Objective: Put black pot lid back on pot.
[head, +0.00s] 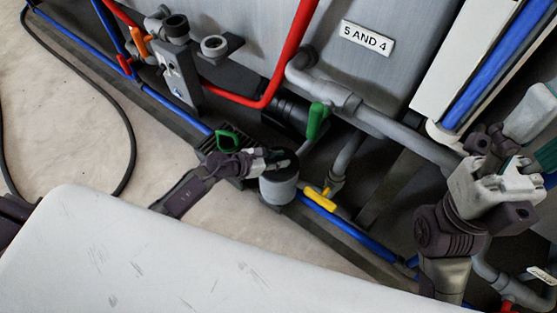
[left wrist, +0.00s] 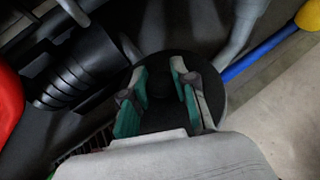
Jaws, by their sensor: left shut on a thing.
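The pot (head: 279,190) is a small grey cylinder below the pipes, near the middle of the head view. The black lid (left wrist: 160,66) is a dark round disc in the left wrist view. My left gripper (head: 284,158) is right over the pot. Its green-padded fingers (left wrist: 160,88) are shut on the lid's dark knob, which is mostly hidden between them. The lid is at the pot's top; I cannot tell whether it rests on the rim or hovers slightly above. My right gripper (head: 515,170) is at the right, away from the pot; its opening is unclear.
A green valve handle (head: 317,121) and a yellow handle (head: 320,198) are close to the pot. A red pipe (head: 270,95) and a grey pipe (head: 385,122) run behind it. A blue pipe (head: 350,228) passes low at the right. Bare floor (head: 75,125) lies left.

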